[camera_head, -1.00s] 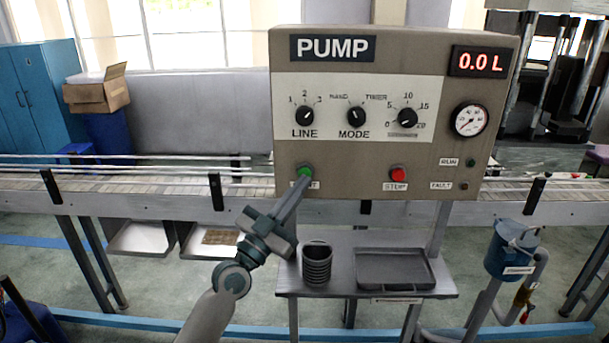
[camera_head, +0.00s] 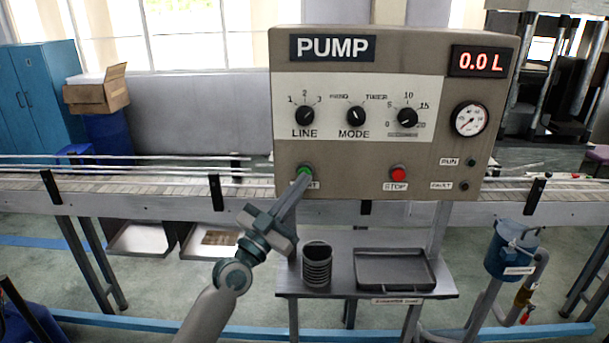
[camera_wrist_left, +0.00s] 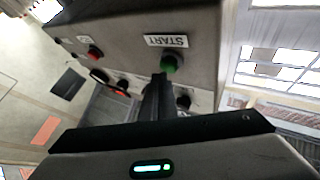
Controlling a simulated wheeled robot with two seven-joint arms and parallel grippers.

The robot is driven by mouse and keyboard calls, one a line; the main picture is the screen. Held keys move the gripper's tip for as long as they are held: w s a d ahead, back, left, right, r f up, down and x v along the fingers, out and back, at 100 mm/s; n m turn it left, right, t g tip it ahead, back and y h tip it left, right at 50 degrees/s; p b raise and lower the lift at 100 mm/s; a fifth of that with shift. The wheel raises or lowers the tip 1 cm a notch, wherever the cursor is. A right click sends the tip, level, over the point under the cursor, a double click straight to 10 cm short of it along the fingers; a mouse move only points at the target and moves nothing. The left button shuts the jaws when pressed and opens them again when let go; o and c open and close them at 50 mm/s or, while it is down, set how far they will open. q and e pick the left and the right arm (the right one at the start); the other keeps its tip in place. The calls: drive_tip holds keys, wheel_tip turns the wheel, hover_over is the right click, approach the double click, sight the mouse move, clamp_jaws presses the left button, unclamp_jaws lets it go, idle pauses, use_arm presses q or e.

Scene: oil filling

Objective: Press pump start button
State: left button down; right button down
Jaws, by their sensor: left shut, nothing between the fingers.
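The pump panel (camera_head: 375,158) is a grey-brown box with a PUMP label and a display reading 0.0 L. The green start button (camera_head: 304,171) is at its lower left; it also shows in the left wrist view (camera_wrist_left: 170,64), below an upside-down START label. My left gripper (camera_head: 303,183) is shut and empty, its fingertips right at the button's lower edge. The fingers partly cover the START label in the head view. I cannot tell whether they touch the button. The left wrist view shows the closed fingers (camera_wrist_left: 160,82) pointing at the button. My right gripper is not in view.
The red stop button (camera_head: 398,173) is to the right on the panel. Line, mode and timer knobs sit above. A shelf (camera_head: 342,285) below holds a dark ribbed cup (camera_head: 317,264) and a grey tray (camera_head: 395,287). A conveyor (camera_head: 130,200) runs behind.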

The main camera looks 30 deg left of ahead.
use_arm(q)
drive_tip(key=shift+w+a, duration=0.3)
drive_tip(key=shift+w, duration=0.2)
idle(0.8)
drive_tip(key=shift+s+d, duration=0.1)
drive_tip(key=shift+s, duration=0.05)
drive_tip(key=shift+s+d, duration=0.45)
drive_tip(key=shift+s, duration=0.25)
idle(0.3)
drive_tip(key=shift+s+d+p, duration=0.35)
drive_tip(key=shift+s+d, duration=0.1)
drive_tip(key=shift+s, duration=0.25)
drive_tip(key=shift+s+d+p, duration=0.35)
drive_tip(key=shift+s+d, duration=0.05)
drive_tip(key=shift+s, duration=0.35)
drive_tip(key=shift+s+d+p, duration=0.35)
drive_tip(key=shift+s+d, duration=0.1)
drive_tip(key=shift+s, duration=0.25)
